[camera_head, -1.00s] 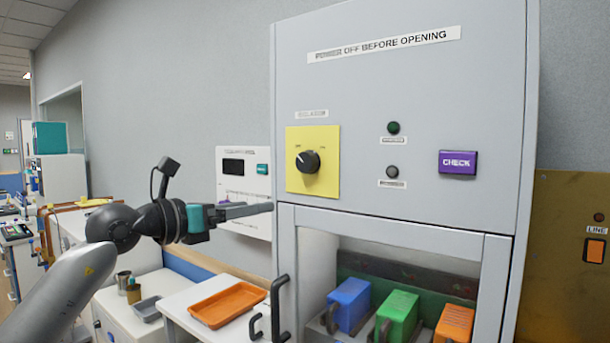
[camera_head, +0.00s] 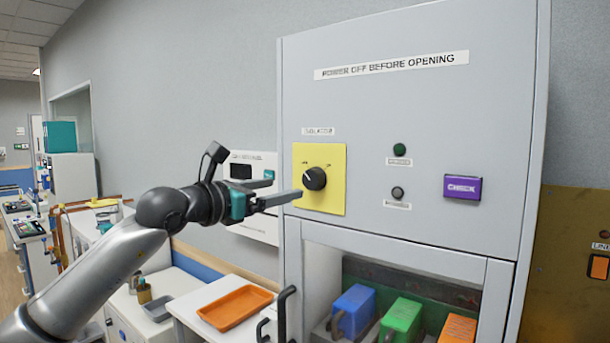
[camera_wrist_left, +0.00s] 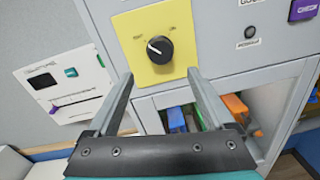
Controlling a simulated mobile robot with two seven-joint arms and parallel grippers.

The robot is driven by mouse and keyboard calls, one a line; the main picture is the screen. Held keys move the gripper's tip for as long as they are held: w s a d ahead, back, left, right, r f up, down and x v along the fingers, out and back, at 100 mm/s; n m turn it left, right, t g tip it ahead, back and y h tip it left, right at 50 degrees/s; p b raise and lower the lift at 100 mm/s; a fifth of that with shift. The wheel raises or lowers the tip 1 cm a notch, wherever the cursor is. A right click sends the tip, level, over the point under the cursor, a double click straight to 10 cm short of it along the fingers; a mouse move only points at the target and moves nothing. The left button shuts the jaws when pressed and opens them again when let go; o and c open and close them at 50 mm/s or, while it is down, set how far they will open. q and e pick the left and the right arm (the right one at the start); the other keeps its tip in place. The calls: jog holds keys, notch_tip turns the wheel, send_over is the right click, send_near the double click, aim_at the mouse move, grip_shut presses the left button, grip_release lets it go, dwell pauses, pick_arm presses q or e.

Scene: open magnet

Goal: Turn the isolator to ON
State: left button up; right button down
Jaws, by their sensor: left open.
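The isolator is a black round knob (camera_head: 315,178) on a yellow plate (camera_head: 320,200) on the grey cabinet's upper panel. Its white mark points to the upper left, toward the left-hand label. My left gripper (camera_head: 286,187) is open and empty, just left of the knob in the head view. In the left wrist view the knob (camera_wrist_left: 160,49) lies beyond and between the two spread fingers (camera_wrist_left: 158,84), and nothing touches it. My right gripper is not in view.
A purple CHECK button (camera_head: 462,187) and two round lamps (camera_head: 398,150) are right of the knob. Below, an open bay holds blue (camera_head: 353,306), green (camera_head: 400,318) and orange (camera_head: 455,330) blocks. A white wall box (camera_head: 250,215) is behind the gripper. An orange tray (camera_head: 235,309) lies lower left.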

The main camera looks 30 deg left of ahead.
aim_at(309, 183)
pick_arm(q)
jog(key=w+p, duration=0.1)
jog(key=w, duration=0.1)
jog(key=w+p, duration=0.1)
jog(key=w, duration=0.2)
jog(key=w+d+p, duration=0.1)
jog(key=w+p, duration=0.1)
jog(key=shift+w+r, duration=0.1)
jog(key=shift+w, duration=0.1)
jog(key=shift+w+d+p, duration=0.15)
jog(key=shift+w+p, duration=0.15)
jog(key=shift+w, duration=0.3)
grip_shut()
